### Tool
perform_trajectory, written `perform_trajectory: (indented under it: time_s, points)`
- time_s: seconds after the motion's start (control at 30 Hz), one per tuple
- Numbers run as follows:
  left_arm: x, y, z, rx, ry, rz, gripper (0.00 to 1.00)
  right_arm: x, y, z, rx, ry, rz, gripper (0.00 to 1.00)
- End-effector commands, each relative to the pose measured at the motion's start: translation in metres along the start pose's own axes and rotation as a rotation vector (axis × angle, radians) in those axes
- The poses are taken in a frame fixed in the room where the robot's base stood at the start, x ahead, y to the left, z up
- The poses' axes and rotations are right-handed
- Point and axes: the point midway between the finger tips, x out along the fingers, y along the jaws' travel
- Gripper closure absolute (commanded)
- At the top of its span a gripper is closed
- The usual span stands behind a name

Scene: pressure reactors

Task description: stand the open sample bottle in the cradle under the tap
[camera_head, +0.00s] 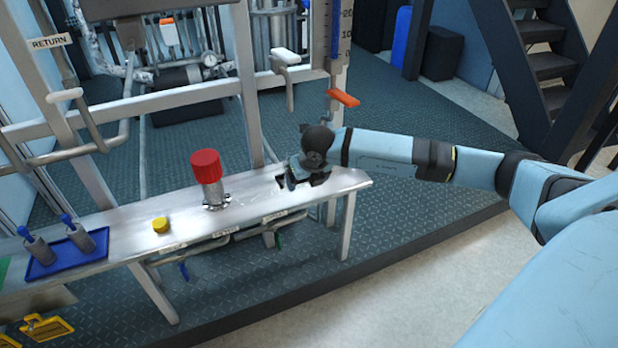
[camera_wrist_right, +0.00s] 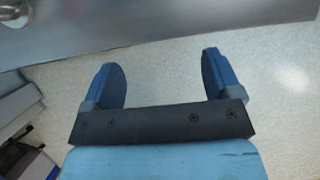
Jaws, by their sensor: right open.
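My right gripper (camera_head: 303,181) is at the right end of the steel bench (camera_head: 140,238) in the head view. In the right wrist view its two blue fingers (camera_wrist_right: 160,70) are apart with nothing between them. A metal piece with a red top (camera_head: 207,168) stands upright on the bench, left of the gripper. A small yellow disc (camera_head: 160,225) lies farther left. Grey bottle-like pieces with blue tops (camera_head: 79,234) stand in a blue tray. A tap-like pipe with a white handle (camera_head: 285,57) is behind the bench. I cannot pick out an open bottle or the cradle for certain.
An orange lever (camera_head: 343,97) sits on the scaled post behind the gripper. Pipes and frame posts stand along the back of the bench. The bench top between the red-topped piece and my gripper is mostly clear. A yellow piece (camera_head: 45,327) shows at lower left.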

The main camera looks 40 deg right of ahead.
Motion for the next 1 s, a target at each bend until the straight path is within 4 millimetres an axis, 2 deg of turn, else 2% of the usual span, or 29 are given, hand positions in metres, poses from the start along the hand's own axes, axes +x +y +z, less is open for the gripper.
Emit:
perform_trajectory:
  time_s: [0.17,0.27,0.37,0.4,0.47,0.5,0.53,0.6,0.63,0.7,0.8,0.9,1.0]
  points:
    - [-0.001,-0.002,0.003,0.003,-0.02,-0.008,0.57,-0.004,0.005,-0.017,-0.003,0.01,0.019,0.16]
    - [-0.001,-0.003,0.004,0.004,-0.023,-0.009,0.57,0.0,0.034,-0.041,-0.019,0.061,0.128,0.16]
    - [-0.001,-0.003,0.004,0.004,-0.023,-0.009,0.57,-0.002,0.093,-0.088,-0.029,0.165,0.366,0.16]
    - [-0.001,-0.003,0.004,0.004,-0.023,-0.009,0.57,-0.008,0.122,-0.112,-0.022,0.217,0.495,0.16]
    - [-0.001,-0.003,0.004,0.004,-0.023,-0.009,0.57,-0.028,0.169,-0.148,0.013,0.298,0.719,0.16]
    - [-0.001,-0.003,0.004,0.004,-0.023,-0.009,0.57,-0.047,0.198,-0.17,0.058,0.349,0.879,0.16]
    - [-0.001,-0.003,0.004,0.004,-0.022,-0.009,0.57,-0.063,0.217,-0.183,0.102,0.385,0.993,0.16]
    - [-0.001,-0.002,0.003,0.004,-0.022,-0.009,0.57,-0.103,0.25,-0.204,0.237,0.452,1.242,0.16]
    - [-0.001,-0.002,0.003,0.004,-0.021,-0.009,0.57,-0.119,0.26,-0.209,0.31,0.476,1.337,0.16]
    - [-0.001,-0.002,0.003,0.004,-0.021,-0.009,0.57,-0.155,0.274,-0.214,0.511,0.522,1.536,0.16]
    - [-0.001,-0.002,0.003,0.004,-0.02,-0.008,0.57,-0.189,0.274,-0.208,0.868,0.571,1.735,0.16]
    - [-0.001,-0.002,0.003,0.004,-0.02,-0.008,0.57,-0.2,0.259,-0.201,1.28,0.613,1.817,0.16]
    - [-0.001,-0.002,0.003,0.004,-0.02,-0.008,0.57,-0.192,0.238,-0.203,1.688,0.664,1.776,0.16]
